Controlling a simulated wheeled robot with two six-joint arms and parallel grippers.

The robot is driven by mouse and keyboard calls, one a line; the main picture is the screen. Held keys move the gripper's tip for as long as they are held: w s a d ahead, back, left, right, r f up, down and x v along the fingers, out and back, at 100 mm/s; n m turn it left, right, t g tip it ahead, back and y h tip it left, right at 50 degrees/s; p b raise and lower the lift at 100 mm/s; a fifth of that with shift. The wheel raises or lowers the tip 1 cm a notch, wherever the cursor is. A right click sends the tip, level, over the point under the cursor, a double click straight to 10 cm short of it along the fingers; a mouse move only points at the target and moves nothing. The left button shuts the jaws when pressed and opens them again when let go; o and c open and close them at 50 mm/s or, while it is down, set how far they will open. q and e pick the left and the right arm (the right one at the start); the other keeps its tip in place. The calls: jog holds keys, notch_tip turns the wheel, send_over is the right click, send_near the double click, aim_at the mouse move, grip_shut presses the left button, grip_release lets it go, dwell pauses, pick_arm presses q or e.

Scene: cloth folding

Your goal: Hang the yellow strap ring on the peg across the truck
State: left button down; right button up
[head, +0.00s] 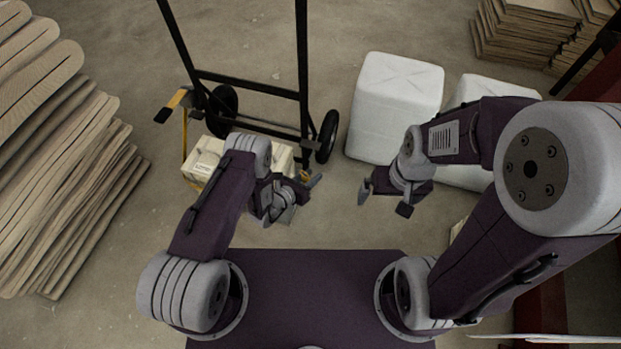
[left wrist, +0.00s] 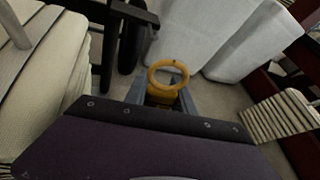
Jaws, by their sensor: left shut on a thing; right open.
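The yellow strap ring (left wrist: 152,78) stands up between the fingertips of my left gripper (left wrist: 163,97) in the left wrist view, with its yellow base held between them. In the head view my left gripper (head: 308,182) is at the truck's lower right corner, and only a small yellow bit (head: 305,175) of the ring end shows there. The black hand truck (head: 250,85) holds a cream box (head: 203,158). A yellow strap (head: 184,150) runs at the box's left side. I cannot clearly make out the peg. My right gripper (head: 384,204) is open and empty, right of the left one.
White containers (head: 395,100) stand right of the truck, behind my right arm. The truck's wheel (head: 327,136) is close to my left gripper. Bare floor lies between the grippers.

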pick_arm(q)
jog(key=w+d+f+b, duration=0.1)
jog(key=w+d+b, duration=0.1)
jog(key=w+b, duration=0.4)
jog(key=shift+w+d+f, duration=0.3)
jog(key=shift+w, duration=0.8)
pick_arm(e)
notch_tip(320, 180, down, 6)
jog(key=shift+f, duration=0.25)
pick_arm(q)
jog(key=c, duration=1)
grip_release()
jog(key=shift+o, duration=0.2)
